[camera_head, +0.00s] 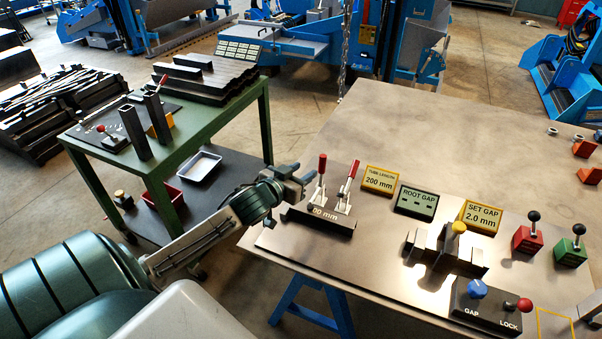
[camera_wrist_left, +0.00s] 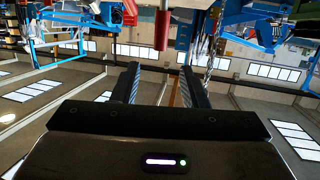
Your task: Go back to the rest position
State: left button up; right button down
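My left gripper (camera_head: 303,178) reaches in from the left, at the near left edge of the brown table (camera_head: 400,110). It is beside the left of two red-handled toggle clamps (camera_head: 322,166). In the left wrist view its two fingers (camera_wrist_left: 160,75) stand apart with nothing held between them. A red cylinder (camera_wrist_left: 163,25), probably a clamp handle, shows beyond the fingertips; whether it touches them I cannot tell. My right gripper is not in view.
Signs, including ROOT GAP (camera_head: 416,200), a grey jig (camera_head: 446,250) and a GAP/LOCK box (camera_head: 487,310) stand to the right. A green bench (camera_head: 200,133) is behind my left arm. The table's far middle is clear.

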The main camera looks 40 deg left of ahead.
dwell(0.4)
pick_arm(q)
jog(key=s+d+f+m+g, duration=0.1)
jog(key=s+d+f+g, duration=0.35)
jog(key=s, duration=0.55)
jog(key=s+d+f+g, duration=0.4)
jog(key=s+d+f, duration=0.1)
jog(key=s, duration=0.5)
jog(key=s+d+f+m+g, duration=0.1)
jog(key=s+d+f+g, duration=0.35)
jog(key=s, duration=0.55)
jog(key=s+a+f+x, duration=0.1)
jog(key=s+x, duration=0.2)
jog(key=x, duration=1.2)
jog(key=s+a+x, duration=0.1)
jog(key=s+x, duration=0.3)
jog(key=x, duration=1.1)
jog(key=s+a+f+n+g, duration=0.1)
jog(key=s+f, duration=1.7)
jog(key=f, duration=0.1)
jog(key=shift+f, duration=0.3)
jog(key=shift+a, duration=0.1)
